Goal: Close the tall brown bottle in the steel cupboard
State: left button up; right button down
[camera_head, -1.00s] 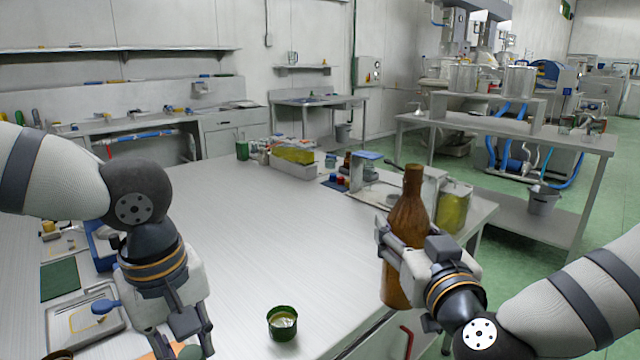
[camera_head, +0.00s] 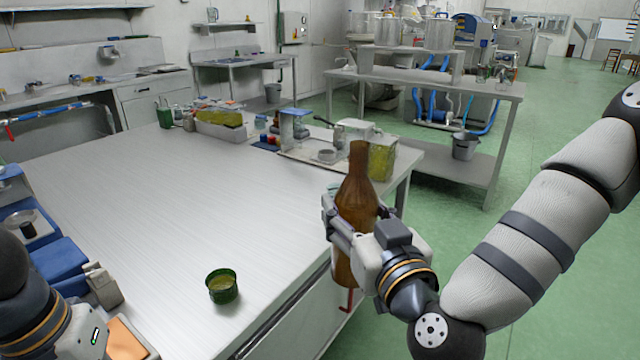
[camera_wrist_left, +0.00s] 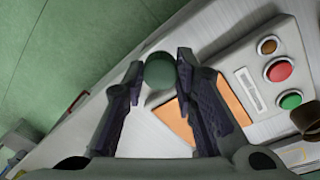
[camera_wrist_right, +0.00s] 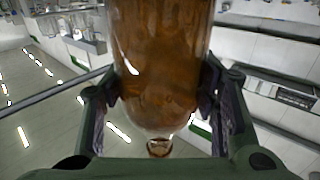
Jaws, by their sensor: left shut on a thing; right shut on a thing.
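The tall brown bottle (camera_head: 357,200) stands upright in my right gripper (camera_head: 352,230), beyond the right edge of the steel table. Its neck top shows no cap. In the right wrist view, the fingers close on both sides of the brown glass (camera_wrist_right: 162,60). My left gripper (camera_wrist_left: 160,75) is shut on a small dark green round piece (camera_wrist_left: 160,70), which looks like a cap or stopper. It is apart from the bottle. In the head view, only part of the left arm shows at the bottom left, and its fingertips cannot be made out. I cannot identify the steel cupboard.
A green cup (camera_head: 222,287) stands on the steel table (camera_head: 190,210) near its front edge. A control box with coloured buttons (camera_wrist_left: 280,70) and an orange patch (camera_wrist_left: 172,118) lie near the left gripper. Containers stand at the table's far end. The table's middle is clear.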

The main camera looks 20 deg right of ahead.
jog(key=s+a+f+n+g+y, duration=0.2)
jog(key=s+a+f+n+y, duration=0.1)
jog(key=a+f+n+y, duration=0.1)
jog(key=s+a+f+n+g+y, duration=0.2)
jog(key=s+a+f+n+y, duration=0.1)
jog(key=a+f+y, duration=0.4)
jog(key=shift+s+a+f+n, duration=0.4)
jog(key=shift+s+a, duration=0.05)
jog(key=shift+a, duration=0.3)
